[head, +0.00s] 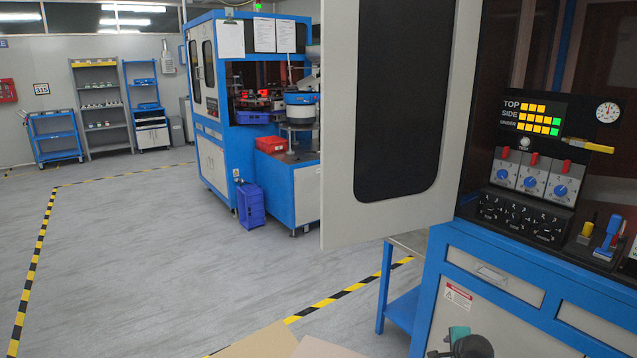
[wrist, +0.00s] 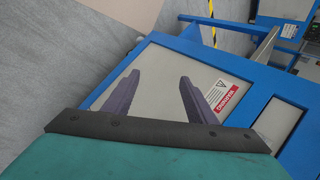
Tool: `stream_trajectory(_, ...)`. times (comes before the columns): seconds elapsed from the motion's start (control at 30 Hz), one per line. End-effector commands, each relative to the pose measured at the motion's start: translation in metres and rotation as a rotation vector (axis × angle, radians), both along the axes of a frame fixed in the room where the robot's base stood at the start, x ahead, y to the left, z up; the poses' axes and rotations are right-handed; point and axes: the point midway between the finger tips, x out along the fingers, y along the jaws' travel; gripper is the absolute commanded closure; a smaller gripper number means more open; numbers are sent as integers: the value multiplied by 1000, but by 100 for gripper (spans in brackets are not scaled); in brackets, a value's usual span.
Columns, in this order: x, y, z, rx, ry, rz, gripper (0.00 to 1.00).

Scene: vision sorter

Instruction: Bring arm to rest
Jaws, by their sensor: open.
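My gripper (wrist: 159,77) shows in the wrist view with its two dark purple-grey fingers spread apart and nothing between them. Beyond the fingers is the grey lower panel of a blue-framed machine (wrist: 255,80); a red and white warning label (wrist: 222,97) is close to the right finger in the picture. I cannot tell the exact gap to the panel. In the head view, a dark and teal part of my arm shows at the bottom edge, in front of the same machine (head: 430,290). The gripper fingers cannot be made out there.
An open grey door (head: 340,170) with a dark window stands out from the machine. A control panel (head: 540,150) with dials and lit indicators is at right. Another blue machine (head: 305,190) and a blue bin (head: 250,205) stand farther back. The floor (head: 150,260) at left is clear.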

Motion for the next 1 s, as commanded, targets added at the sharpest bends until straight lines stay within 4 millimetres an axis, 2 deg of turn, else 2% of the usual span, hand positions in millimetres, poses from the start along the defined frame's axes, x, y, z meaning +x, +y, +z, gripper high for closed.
stream_trajectory(0.03, -5, 15, -16, 2, 34, 32, 48)
stream_trajectory(0.1, -11, 32, -36, -1, 75, 73, 48)
stream_trajectory(0.27, -32, 70, -80, -8, 174, 172, 48)
stream_trajectory(0.47, -66, 114, -132, -22, 297, 307, 48)
stream_trajectory(0.77, -134, 170, -201, -48, 486, 534, 48)
stream_trajectory(1.0, -202, 204, -247, -68, 641, 742, 48)
